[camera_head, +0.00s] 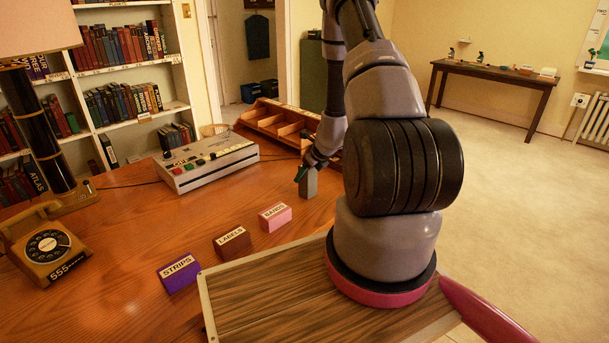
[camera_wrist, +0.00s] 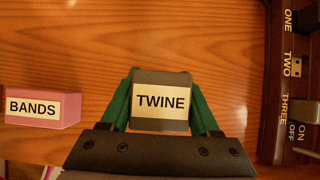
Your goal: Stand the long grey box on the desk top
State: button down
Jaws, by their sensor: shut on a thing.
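The long grey box (camera_head: 308,184) is upright over the wooden desk top (camera_head: 125,225), right of the pink block, in the head view. In the wrist view the grey box (camera_wrist: 162,84) shows a cream label reading TWINE. My gripper (camera_head: 305,174) is shut on it, with a green finger on each side in the wrist view (camera_wrist: 160,98). The box's lower end is at or just above the desk; I cannot tell whether it touches. My arm hides part of the desk behind it.
A pink BANDS block (camera_head: 275,218), brown LABELS block (camera_head: 232,242) and purple STRIPS block (camera_head: 179,273) stand in a diagonal row. A grey console (camera_head: 207,165) and wooden compartment tray (camera_head: 272,122) are farther back. A dark switch panel (camera_wrist: 280,85) lies right of the box.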

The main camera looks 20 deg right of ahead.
jog(key=shift+f, duration=0.15)
jog(key=shift+c, duration=0.6)
grip_release()
jog(key=v, duration=1.2)
jog(key=s+a+r+n+y, duration=0.2)
jog(key=a+r+n, duration=0.55)
jog(key=r, duration=0.55)
jog(key=s+a+r+n+y, duration=0.1)
jog(key=s+a+r+n, duration=0.1)
jog(key=a+r+n, duration=0.85)
jog(key=s+d+r+n+t+h, duration=0.1)
jog(key=s+r+n+h, duration=0.2)
jog(key=s+r+n, duration=0.7)
jog(key=shift+s+r, duration=1.85)
jog(key=shift+s, duration=2.05)
